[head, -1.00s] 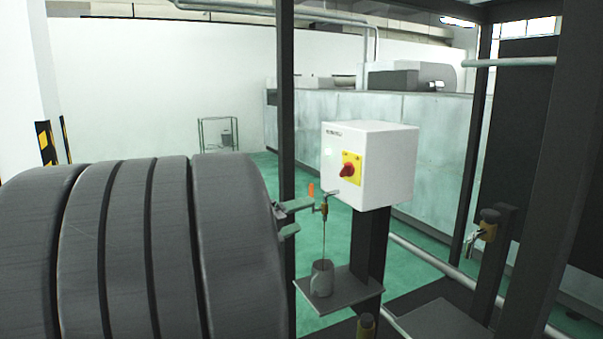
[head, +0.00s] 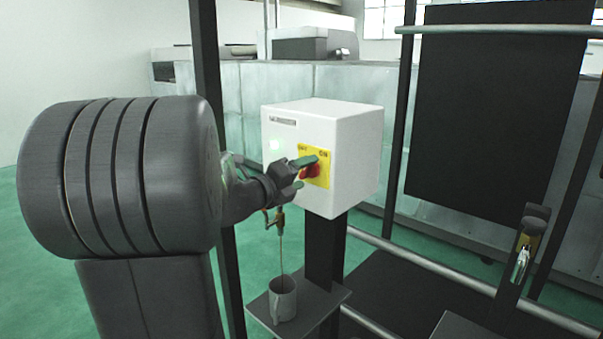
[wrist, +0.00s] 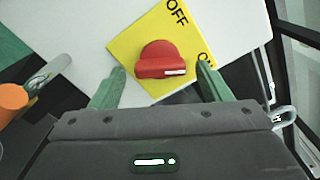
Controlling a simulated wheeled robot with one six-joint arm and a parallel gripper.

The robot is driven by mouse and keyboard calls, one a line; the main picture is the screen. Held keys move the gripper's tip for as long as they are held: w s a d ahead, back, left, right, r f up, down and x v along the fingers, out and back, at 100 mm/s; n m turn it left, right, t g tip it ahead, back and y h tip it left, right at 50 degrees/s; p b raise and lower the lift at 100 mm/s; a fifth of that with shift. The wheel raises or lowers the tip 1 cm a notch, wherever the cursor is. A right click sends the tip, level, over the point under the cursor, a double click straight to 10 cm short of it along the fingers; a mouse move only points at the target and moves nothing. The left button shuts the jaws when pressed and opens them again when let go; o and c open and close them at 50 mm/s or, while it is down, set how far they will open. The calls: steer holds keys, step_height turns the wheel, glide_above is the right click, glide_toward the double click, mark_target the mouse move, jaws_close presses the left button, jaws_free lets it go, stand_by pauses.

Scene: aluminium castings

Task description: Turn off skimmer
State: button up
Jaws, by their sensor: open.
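The white switch box (head: 345,150) stands on a dark post. Its front has a yellow plate (head: 322,140) marked OFF and ON, with a red rotary knob (head: 312,172). A green glow shows beside the plate. In the wrist view the red knob (wrist: 158,58) has a white mark on its bar, on the side nearer the partly hidden ON label. OFF is printed at the plate's top corner. My gripper (head: 299,175) is at the box front; its green fingers (wrist: 161,72) are open, one on each side of the knob, with gaps visible in the wrist view.
An orange part (wrist: 12,97) lies left of my fingers.

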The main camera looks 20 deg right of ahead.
steer(key=shift+d, duration=0.3)
steer(key=shift+w, duration=0.1)
steer(key=c, duration=1)
